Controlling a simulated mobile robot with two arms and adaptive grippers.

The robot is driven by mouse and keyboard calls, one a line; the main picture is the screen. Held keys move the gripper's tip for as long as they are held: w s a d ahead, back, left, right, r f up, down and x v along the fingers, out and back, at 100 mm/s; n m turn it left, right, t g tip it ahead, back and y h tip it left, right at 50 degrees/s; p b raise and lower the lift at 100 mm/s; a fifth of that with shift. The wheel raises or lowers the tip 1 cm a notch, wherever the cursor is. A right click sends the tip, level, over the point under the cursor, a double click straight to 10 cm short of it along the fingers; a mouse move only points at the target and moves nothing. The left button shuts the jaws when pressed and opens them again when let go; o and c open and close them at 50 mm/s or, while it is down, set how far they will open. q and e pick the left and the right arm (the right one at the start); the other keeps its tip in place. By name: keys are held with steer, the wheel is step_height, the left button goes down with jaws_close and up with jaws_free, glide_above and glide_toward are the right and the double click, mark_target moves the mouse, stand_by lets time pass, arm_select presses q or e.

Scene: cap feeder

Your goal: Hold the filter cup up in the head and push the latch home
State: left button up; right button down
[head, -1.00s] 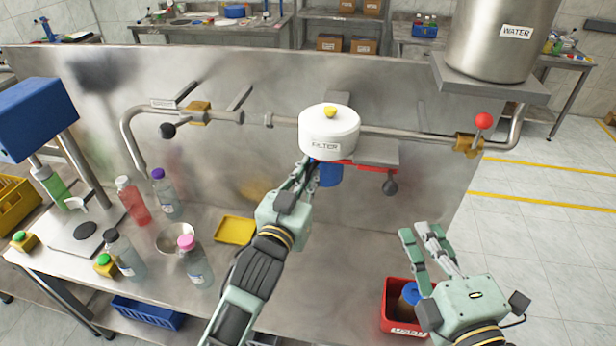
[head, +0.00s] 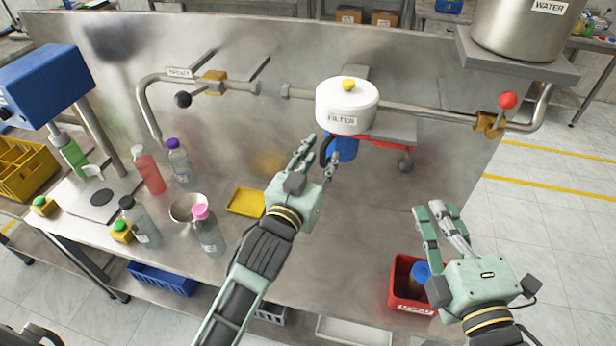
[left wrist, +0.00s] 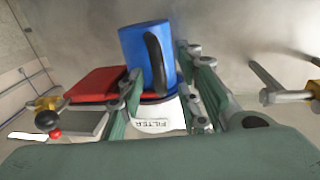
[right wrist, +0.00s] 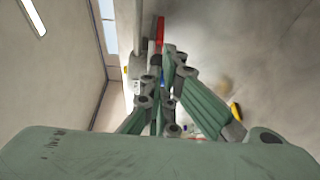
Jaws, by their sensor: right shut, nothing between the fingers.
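The white filter head (head: 347,108) with a yellow knob is on the pipe along the steel panel. The blue filter cup (head: 344,149) is up against its underside; its dark handle faces my left gripper. In the left wrist view the cup (left wrist: 136,52) shows beyond the spread fingers. My left gripper (head: 322,148) is open, just in front of and below the cup, and I see no grip on it. The red latch (head: 392,139) with its black knob (head: 406,165) is right of the cup. My right gripper (head: 428,206) is shut and empty, low at the right.
A red bin (head: 402,272) holding a blue-topped item is beside my right gripper. A yellow tray (head: 246,202), a metal bowl (head: 188,208) and several bottles stand left of my left arm.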

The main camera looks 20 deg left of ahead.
arm_select(q)
steer(key=s+a, duration=0.1)
steer(key=s, duration=0.9)
steer(key=shift+a, duration=0.3)
steer(key=shift+f, duration=0.1)
